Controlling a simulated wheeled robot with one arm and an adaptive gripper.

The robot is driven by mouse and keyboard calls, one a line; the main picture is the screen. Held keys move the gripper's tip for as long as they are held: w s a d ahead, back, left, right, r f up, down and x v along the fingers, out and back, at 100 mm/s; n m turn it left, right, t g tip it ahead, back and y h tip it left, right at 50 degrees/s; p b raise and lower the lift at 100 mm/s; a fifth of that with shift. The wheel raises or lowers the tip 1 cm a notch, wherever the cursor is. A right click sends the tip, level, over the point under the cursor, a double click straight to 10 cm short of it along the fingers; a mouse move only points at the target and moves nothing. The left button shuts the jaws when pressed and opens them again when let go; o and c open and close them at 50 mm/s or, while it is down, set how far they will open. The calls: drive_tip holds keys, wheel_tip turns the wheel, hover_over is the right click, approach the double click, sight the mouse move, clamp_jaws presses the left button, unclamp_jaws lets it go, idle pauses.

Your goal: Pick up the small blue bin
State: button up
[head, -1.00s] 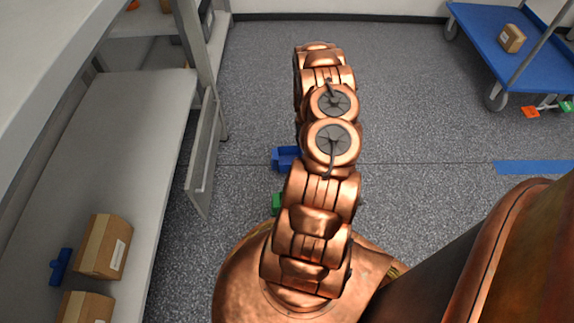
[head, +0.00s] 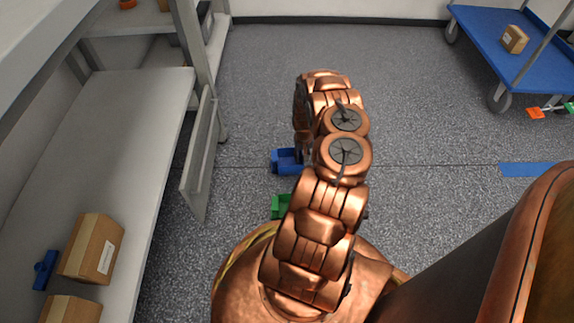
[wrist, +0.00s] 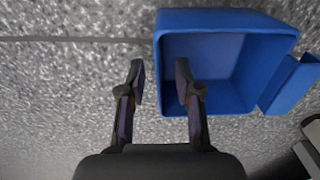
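The small blue bin (head: 286,161) sits on the grey floor, left of my arm in the head view, with its right side partly hidden by the arm. In the wrist view the bin (wrist: 245,18) is close, its open top facing the camera. My gripper (wrist: 160,78) is open and empty. In that view its left finger is outside the bin, over the floor, and its right finger overlaps the bin's left part, so the bin's left wall lies between the fingertips. I cannot tell whether either finger touches it. The head view mostly hides the gripper behind my arm.
A green bin (head: 280,207) is on the floor nearer me, partly covered by my arm. A grey shelf (head: 150,110) with cardboard boxes (head: 90,247) stands at left. A blue cart (head: 490,40) is at the far right. Floor between is clear.

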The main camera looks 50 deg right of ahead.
clamp_jaws()
idle(0.4)
drive_tip(key=shift+r, duration=0.1)
wheel_tip(320, 180, up, 10)
drive_tip(key=p, duration=0.4)
drive_tip(key=shift+s+d, duration=0.1)
idle(0.3)
